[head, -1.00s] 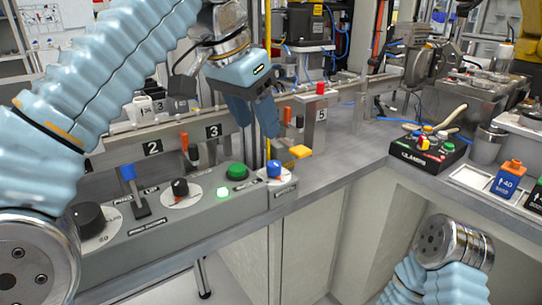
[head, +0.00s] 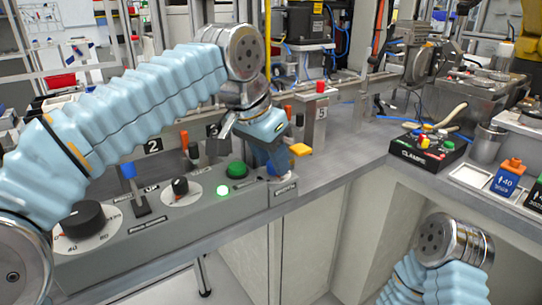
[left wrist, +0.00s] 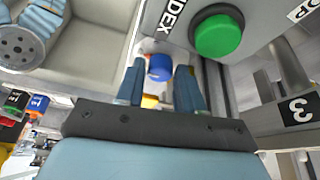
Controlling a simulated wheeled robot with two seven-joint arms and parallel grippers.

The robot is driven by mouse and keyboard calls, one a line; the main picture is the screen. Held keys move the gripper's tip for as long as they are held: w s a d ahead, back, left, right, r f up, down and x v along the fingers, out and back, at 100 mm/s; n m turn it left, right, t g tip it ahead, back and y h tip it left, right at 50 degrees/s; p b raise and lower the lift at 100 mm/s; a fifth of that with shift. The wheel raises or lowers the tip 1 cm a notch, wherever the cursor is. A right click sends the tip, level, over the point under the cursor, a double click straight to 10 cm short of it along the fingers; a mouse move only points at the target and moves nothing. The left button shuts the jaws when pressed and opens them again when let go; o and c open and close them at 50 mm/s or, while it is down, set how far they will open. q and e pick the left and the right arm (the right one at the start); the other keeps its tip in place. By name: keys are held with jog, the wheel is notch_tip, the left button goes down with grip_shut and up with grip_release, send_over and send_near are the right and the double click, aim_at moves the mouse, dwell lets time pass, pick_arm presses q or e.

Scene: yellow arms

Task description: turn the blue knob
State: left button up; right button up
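The blue knob (head: 272,171) sits at the right end of the grey control panel, mostly hidden in the head view behind my left gripper (head: 276,162). In the left wrist view the blue knob (left wrist: 160,68) shows between the two spread fingertips of my left gripper (left wrist: 159,78), with a gap on each side. The gripper is open and points down at the knob. I cannot tell whether the fingertips reach down beside it. My right gripper is out of view; only my right arm shows.
A green button (head: 237,169) lies just left of the knob, also large in the left wrist view (left wrist: 218,36). A yellow-topped lever (head: 300,150) stands close on the right. A black dial (head: 84,219) and blue lever (head: 128,172) are further left.

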pick_arm(q)
grip_shut()
jog(key=shift+n, duration=0.3)
jog(key=n, duration=0.2)
jog(key=n+y, duration=0.1)
jog(key=n+t+y, duration=0.1)
jog(key=n, duration=0.1)
jog(key=shift+s+d+n, duration=0.1)
jog(key=shift+d+n, duration=0.15)
jog(key=shift+n, duration=0.05)
jog(key=n+y, duration=0.2)
jog(key=n, duration=0.3)
jog(key=shift+d+n, duration=0.1)
jog(key=shift+n, duration=0.2)
jog(key=shift+y, duration=0.3)
jog(key=shift+o, duration=2.1)
grip_release()
